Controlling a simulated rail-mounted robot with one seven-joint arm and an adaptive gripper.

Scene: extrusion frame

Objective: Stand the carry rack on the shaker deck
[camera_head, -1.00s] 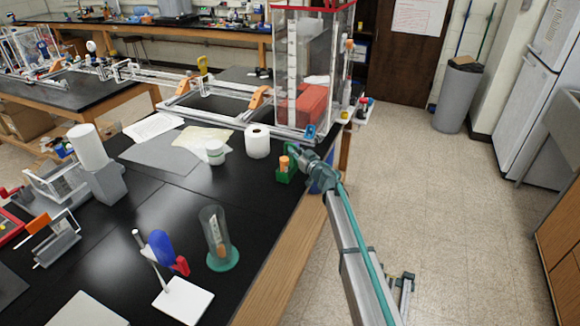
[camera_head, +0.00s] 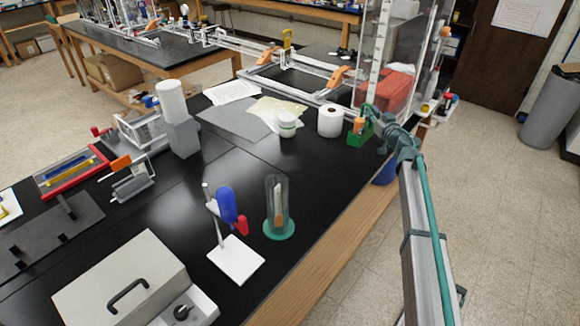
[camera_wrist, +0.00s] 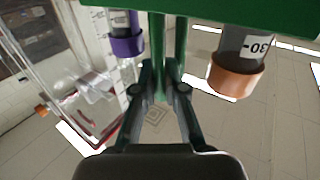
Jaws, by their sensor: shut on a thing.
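The carry rack (camera_head: 353,139) is small and green with an orange-capped tube in it, near the bench's right edge. In the wrist view, the green rack (camera_wrist: 220,12) fills the top, with a purple-capped tube left and an orange-capped tube right. My gripper (camera_wrist: 167,78) is shut on the rack's green upright between these tubes. In the head view my gripper (camera_head: 374,116) is at the rack's right side, partly hidden. I cannot tell whether the rack clears the bench. The dark flat plate with small black posts at lower left looks like the shaker deck (camera_head: 50,232).
A white paper roll (camera_head: 329,121) and a white jar (camera_head: 287,124) stand left of the rack. A clear cylinder on a green base (camera_head: 278,229), a white stand (camera_head: 236,260) and a grey handled box (camera_head: 120,283) stand nearer. The clear tank (camera_head: 400,60) is behind.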

